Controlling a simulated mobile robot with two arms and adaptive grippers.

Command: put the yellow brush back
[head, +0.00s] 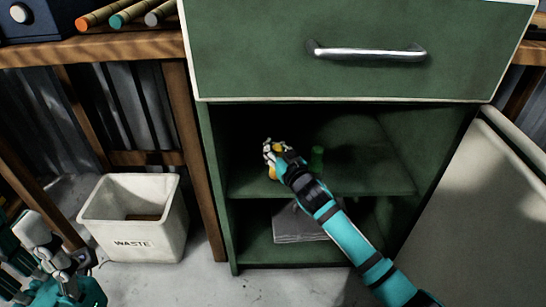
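A yellow thing (273,173), which looks like the yellow brush, is at the front left of the upper shelf (370,181) inside the green cabinet. My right gripper (269,152) is right at it and hides much of it. Whether the fingers are closed around it or only beside it cannot be made out, nor whether it rests on the shelf. My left gripper (32,232) is at the lower left, away from the cabinet, with nothing visible in it; its finger opening is unclear.
A green upright object (317,158) stands on the same shelf, right of my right gripper. Grey folded material (298,226) lies on the lower level. The cabinet door (490,210) hangs open at right. A closed drawer (260,60) is above. A white waste bin (150,230) stands left.

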